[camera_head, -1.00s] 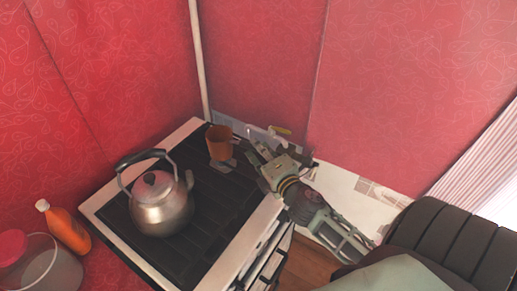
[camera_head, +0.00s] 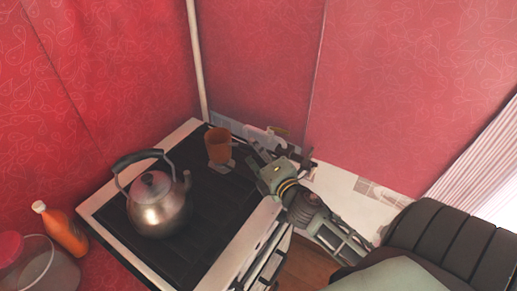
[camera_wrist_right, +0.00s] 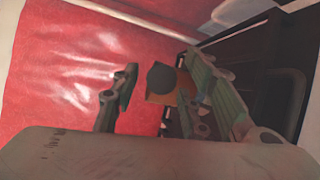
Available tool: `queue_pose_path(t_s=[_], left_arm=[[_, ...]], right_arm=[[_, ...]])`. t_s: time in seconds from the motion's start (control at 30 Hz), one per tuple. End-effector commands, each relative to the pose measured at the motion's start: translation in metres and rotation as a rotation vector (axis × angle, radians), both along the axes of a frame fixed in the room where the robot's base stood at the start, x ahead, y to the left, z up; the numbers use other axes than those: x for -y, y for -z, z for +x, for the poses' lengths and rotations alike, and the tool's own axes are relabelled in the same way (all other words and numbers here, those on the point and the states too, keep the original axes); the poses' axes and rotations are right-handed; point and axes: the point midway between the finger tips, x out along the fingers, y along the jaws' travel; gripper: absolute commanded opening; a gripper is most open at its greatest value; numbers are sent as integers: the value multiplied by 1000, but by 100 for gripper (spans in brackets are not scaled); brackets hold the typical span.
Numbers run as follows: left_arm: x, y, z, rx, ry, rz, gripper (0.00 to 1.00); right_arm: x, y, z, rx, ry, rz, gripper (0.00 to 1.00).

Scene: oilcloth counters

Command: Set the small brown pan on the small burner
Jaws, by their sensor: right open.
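The small brown pan (camera_head: 218,148) stands upright at the back right corner of the black stovetop (camera_head: 200,220). It also shows in the right wrist view (camera_wrist_right: 187,86), beyond and between the two fingers. A small grey flat piece (camera_head: 224,167) shows at its foot; I cannot tell whether this is the small burner. My right gripper (camera_head: 256,153) is open and empty, just right of the pan, with its fingers pointing toward it and a gap between. In the right wrist view my right gripper (camera_wrist_right: 165,97) has its fingers apart. My left gripper is out of view.
A metal kettle (camera_head: 158,205) stands on the left part of the stovetop. An orange bottle (camera_head: 64,232) and a glass jar with a red lid (camera_head: 38,268) are at the lower left. Red walls close in behind the stove. A white counter (camera_head: 345,190) lies to the right.

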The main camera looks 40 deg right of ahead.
Motion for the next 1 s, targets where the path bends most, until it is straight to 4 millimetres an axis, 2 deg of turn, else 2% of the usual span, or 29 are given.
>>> queue_pose_path(t_s=[0.17,0.5,0.63,0.8,1.0], left_arm=[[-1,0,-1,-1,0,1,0],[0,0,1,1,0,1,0],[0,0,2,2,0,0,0],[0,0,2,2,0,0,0],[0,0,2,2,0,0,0]], right_arm=[[-3,-1,-15,0,-1,2,41],[-15,-7,-84,2,1,4,41],[-18,-9,-103,4,2,4,41],[-20,-11,-116,6,-1,1,41],[-21,-12,-117,7,-2,0,41]])
